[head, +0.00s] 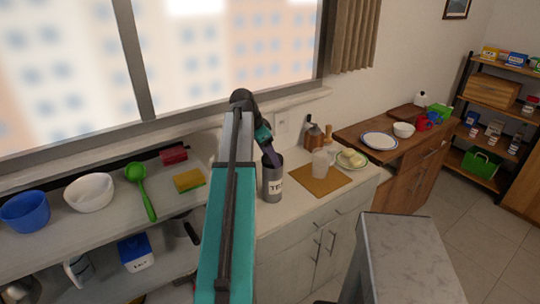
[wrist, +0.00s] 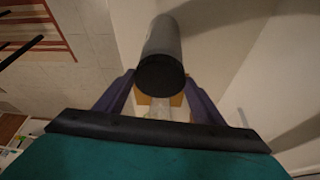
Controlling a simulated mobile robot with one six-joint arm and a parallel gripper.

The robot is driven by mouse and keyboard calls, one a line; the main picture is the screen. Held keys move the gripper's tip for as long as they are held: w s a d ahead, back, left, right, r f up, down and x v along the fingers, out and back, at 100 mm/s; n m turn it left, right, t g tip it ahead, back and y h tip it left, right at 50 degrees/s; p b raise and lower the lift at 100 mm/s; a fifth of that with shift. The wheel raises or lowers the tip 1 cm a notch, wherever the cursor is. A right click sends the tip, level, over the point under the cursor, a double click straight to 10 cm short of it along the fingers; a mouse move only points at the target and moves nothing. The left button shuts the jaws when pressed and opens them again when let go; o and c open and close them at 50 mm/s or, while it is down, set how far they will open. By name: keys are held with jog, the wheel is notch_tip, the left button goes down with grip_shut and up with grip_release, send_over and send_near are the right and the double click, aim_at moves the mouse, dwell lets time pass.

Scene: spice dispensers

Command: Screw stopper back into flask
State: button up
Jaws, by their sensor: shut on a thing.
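The flask is a grey cylinder (head: 273,186) with dark lettering, upright at the counter's front part in the head view. In the wrist view its grey side (wrist: 175,35) runs away from me, with a round black end (wrist: 160,76) nearest me. I take that black end for the stopper. My gripper (head: 268,152) comes down at the flask's top. In the wrist view its purple fingers (wrist: 160,90) close in on both sides of the black end, shut on it. The exact contact and any thread are hidden, and I cannot tell how far the stopper sits in.
A glass jug (head: 323,161) stands on a brown board (head: 318,183) right of the flask. A plate with food (head: 351,158) is beyond it. A green ladle (head: 139,185), sponge (head: 188,180) and bowls (head: 90,192) lie left. A grey-topped block (head: 405,250) stands front right.

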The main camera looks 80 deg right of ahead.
jog(key=shift+m, duration=0.5)
jog(key=m+y, duration=0.1)
jog(key=m, duration=0.1)
jog(key=m+g+y, duration=0.1)
jog(key=m, duration=0.1)
jog(key=shift+d+m, duration=0.4)
jog(key=shift+d+m+y, duration=0.1)
jog(key=shift+m+y, duration=0.8)
jog(key=shift+m, duration=1.2)
jog(key=shift+b, duration=0.3)
